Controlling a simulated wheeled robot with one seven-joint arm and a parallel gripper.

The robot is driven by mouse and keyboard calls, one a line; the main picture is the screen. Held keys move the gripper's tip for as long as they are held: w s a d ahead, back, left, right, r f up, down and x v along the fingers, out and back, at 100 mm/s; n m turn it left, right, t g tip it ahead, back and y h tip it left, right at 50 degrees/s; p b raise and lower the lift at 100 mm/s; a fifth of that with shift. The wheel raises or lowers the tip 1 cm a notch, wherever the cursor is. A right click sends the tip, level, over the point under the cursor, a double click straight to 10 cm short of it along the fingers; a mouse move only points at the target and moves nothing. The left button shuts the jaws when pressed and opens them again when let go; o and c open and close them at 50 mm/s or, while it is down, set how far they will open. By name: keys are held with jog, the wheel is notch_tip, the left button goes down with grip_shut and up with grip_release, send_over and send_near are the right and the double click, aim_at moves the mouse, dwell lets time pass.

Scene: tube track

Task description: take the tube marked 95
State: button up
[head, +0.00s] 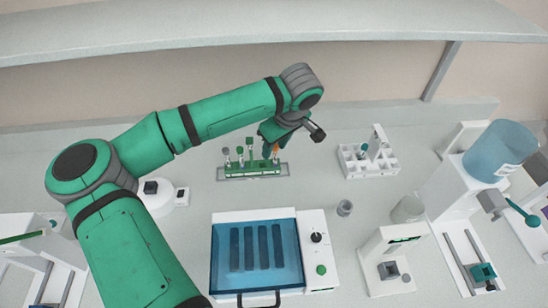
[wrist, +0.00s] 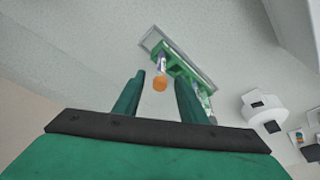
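A green tube rack (head: 252,172) stands on the bench in a shallow grey tray, with several capped tubes upright in it. Green-capped tubes (head: 240,151) show at its left and middle; an orange-capped tube (head: 275,149) is at its right end. No number is readable on any tube. My gripper (wrist: 160,78) is open, pointing down over the rack's right end. In the wrist view the orange cap (wrist: 160,85) appears between the two fingers, with a gap on each side. How deep the fingers reach around it I cannot tell. The rack (wrist: 178,63) lies beyond.
A white rack (head: 352,168) holding a tube stands to the right. A blue-lidded box (head: 257,222) is in front, with a small grey cup (head: 345,208) beside it. White devices (head: 392,243) crowd the right; a small white device (head: 182,196) sits left. A shelf (head: 260,35) overhangs the back.

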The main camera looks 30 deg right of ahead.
jog(key=shift+f, duration=0.15)
jog(key=c, duration=0.9)
jog(key=shift+r, duration=0.7)
notch_tip(320, 180, up, 2)
jog(key=shift+r, duration=0.1)
jog(key=s+a+r, duration=0.6)
jog(key=s, duration=0.1)
jog(key=s+a+r, duration=0.3)
jog(key=shift+s+r, duration=0.2)
jog(key=shift+s, duration=0.15)
